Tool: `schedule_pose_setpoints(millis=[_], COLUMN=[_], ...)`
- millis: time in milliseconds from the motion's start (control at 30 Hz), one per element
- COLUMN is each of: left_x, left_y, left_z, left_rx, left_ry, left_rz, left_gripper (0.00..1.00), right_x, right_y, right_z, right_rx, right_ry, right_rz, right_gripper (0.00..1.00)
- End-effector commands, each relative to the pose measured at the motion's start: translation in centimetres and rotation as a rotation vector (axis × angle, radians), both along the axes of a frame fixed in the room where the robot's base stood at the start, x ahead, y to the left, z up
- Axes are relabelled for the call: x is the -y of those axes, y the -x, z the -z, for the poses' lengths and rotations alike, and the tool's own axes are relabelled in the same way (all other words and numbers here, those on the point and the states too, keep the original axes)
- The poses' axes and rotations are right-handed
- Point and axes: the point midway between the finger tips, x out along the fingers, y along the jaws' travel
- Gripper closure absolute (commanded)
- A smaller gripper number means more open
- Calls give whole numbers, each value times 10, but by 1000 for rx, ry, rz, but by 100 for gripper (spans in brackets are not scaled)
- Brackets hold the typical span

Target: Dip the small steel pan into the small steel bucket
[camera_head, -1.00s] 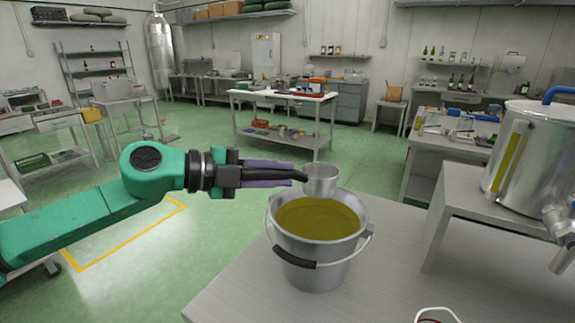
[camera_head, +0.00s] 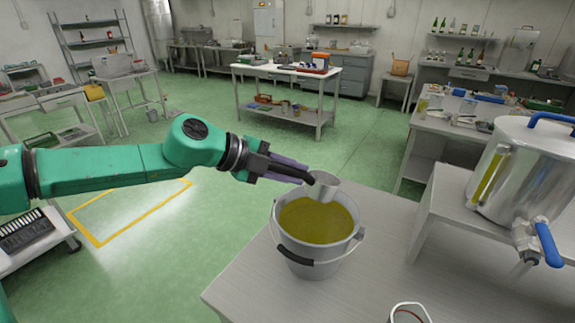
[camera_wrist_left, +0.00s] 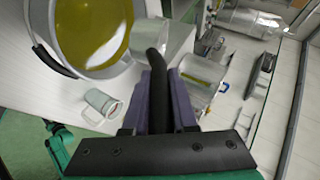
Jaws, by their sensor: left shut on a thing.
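The small steel pan (camera_head: 328,188) shows in the head view at the far rim of the small steel bucket, slightly tilted. Its lower edge overlaps the oil in the picture; I cannot tell whether it touches the oil. The bucket (camera_head: 308,255) stands on the table, holding yellow-green oil, its bail hanging in front. My left gripper (camera_head: 304,178) is shut on the pan's black handle, left of the pan. The wrist view shows the handle (camera_wrist_left: 156,65) between the fingers and the bucket (camera_wrist_left: 40,42) at upper left. My right gripper is not in view.
A large steel tank (camera_head: 510,185) with a blue-handled tap stands on a raised stand (camera_head: 440,205) to the right. A pale mug (camera_head: 409,313) stands at the table's front; it also shows in the wrist view (camera_wrist_left: 99,106). The tabletop (camera_head: 365,265) between bucket and stand is bare.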

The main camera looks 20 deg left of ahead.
Motion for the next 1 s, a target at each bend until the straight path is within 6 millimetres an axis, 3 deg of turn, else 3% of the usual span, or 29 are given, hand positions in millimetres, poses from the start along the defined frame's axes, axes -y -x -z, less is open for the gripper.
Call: schedule_pose_setpoints(millis=[33, 500, 600, 1000], left_x=[1, 11, 10, 10], left_y=[-2, -14, -14, -14], left_z=[-10, -27, -3, 46], left_rx=[-14, -158, -155, -153], left_ry=[-14, -119, -114, -112], left_rz=[-1, 0, -1, -2], left_gripper=[100, 100, 100, 100], right_x=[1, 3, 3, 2], right_y=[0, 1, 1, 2], right_z=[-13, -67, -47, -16], right_rx=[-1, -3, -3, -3], right_ry=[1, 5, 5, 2], right_rz=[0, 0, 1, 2], right_gripper=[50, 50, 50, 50])
